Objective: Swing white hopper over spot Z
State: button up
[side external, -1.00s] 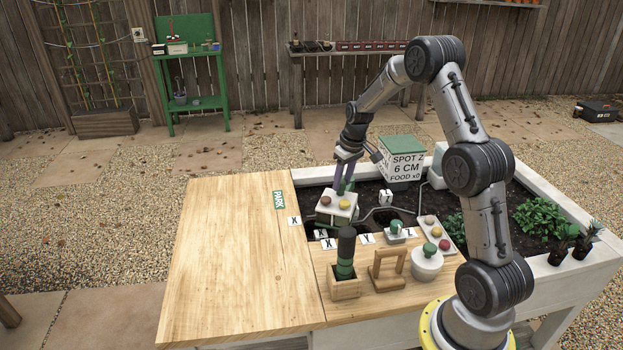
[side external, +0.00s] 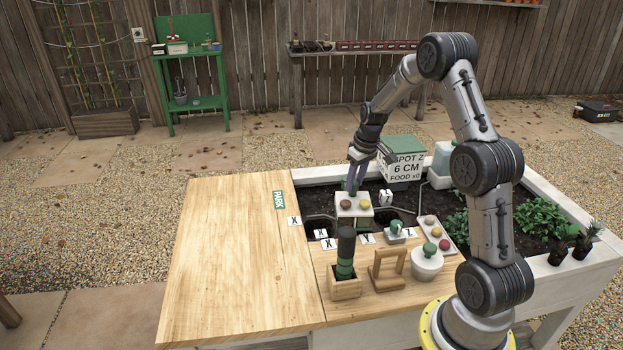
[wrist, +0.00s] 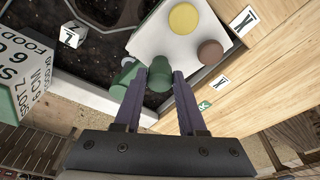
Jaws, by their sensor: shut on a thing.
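The white hopper (side external: 354,208) is a white box with coloured round knobs on top, over the soil bed at the near left. My gripper (side external: 352,187) is above it, shut on its green handle. In the wrist view the green handle (wrist: 160,88) lies between my fingers, with the hopper's white top (wrist: 165,38) beyond. A white cube marked Z (side external: 386,197) stands right of the hopper; it also shows in the wrist view (wrist: 73,34). The hopper's height above the soil is hard to tell.
A green-topped box reading SPOT Z, 6 CM, FOOD x0 (side external: 404,170) stands behind. A dark hole (side external: 318,226) lies left of the hopper.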

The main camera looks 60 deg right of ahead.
jog(key=shift+d+r, duration=0.15)
jog(key=shift+r, duration=0.05)
jog(key=shift+s+d, duration=0.5)
jog(key=shift+s, duration=0.1)
jog(key=shift+s+d+f, duration=0.1)
jog(key=shift+s+d, duration=0.55)
jog(key=shift+s+d, duration=0.5)
jog(key=shift+d, duration=0.25)
